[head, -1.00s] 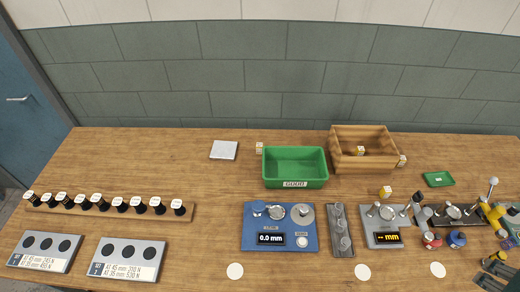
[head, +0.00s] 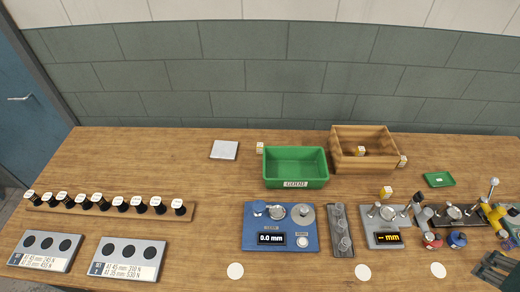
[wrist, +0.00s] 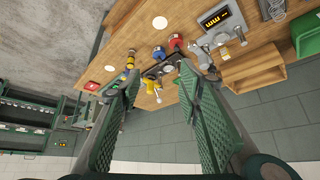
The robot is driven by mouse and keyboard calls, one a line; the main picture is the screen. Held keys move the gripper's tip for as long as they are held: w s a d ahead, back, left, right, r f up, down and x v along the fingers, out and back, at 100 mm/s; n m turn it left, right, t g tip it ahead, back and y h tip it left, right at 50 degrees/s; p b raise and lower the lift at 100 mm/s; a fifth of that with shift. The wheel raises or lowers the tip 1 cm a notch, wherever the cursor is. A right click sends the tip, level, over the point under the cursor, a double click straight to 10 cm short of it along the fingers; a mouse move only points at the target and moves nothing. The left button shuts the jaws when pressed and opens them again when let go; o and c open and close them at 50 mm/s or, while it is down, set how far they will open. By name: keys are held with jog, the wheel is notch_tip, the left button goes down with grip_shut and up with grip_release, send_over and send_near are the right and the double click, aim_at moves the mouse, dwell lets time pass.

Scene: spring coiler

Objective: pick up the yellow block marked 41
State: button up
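Several small yellow-and-white blocks show in the head view; their marks are too small to read, so I cannot tell which is 41. One block (head: 386,191) stands on the table behind the grey gauge. Another block (head: 361,150) is at the wooden box, one (head: 402,160) is by that box's right side, and one (head: 259,148) is by the green bin's left corner. My gripper (head: 494,268) is at the lower right edge of the head view, far from these blocks. In the wrist view my gripper (wrist: 158,110) is wide open, with nothing between its green pads.
The green bin (head: 295,183) and wooden box (head: 335,150) stand at the back. A blue gauge (head: 252,238), a grey strip (head: 340,210) and a grey gauge (head: 386,226) fill the front middle. Red and blue round parts and a lever device (head: 455,213) are at right.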

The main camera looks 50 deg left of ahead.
jog(key=w+a+r+m+g+y, duration=0.1)
jog(key=w+a+r+m+g, duration=0.2)
jog(key=w+a, duration=1.1)
jog(key=w+a+f+m+g, duration=0.1)
jog(key=w+a, duration=0.2)
jog(key=a, duration=0.9)
jog(key=w+a+f+m, duration=0.1)
jog(key=w+a+f, duration=0.1)
jog(key=a, duration=1)
jog(key=m+g+h, duration=0.1)
jog(key=m+g, duration=0.2)
jog(key=m, duration=0.2)
send_over(260, 145)
jog(key=f, duration=2.2)
jog(key=shift+w+d+f, duration=0.1)
jog(key=shift+d, duration=0.2)
jog(key=shift+a+f, duration=0.15)
jog(key=shift+a, duration=0.05)
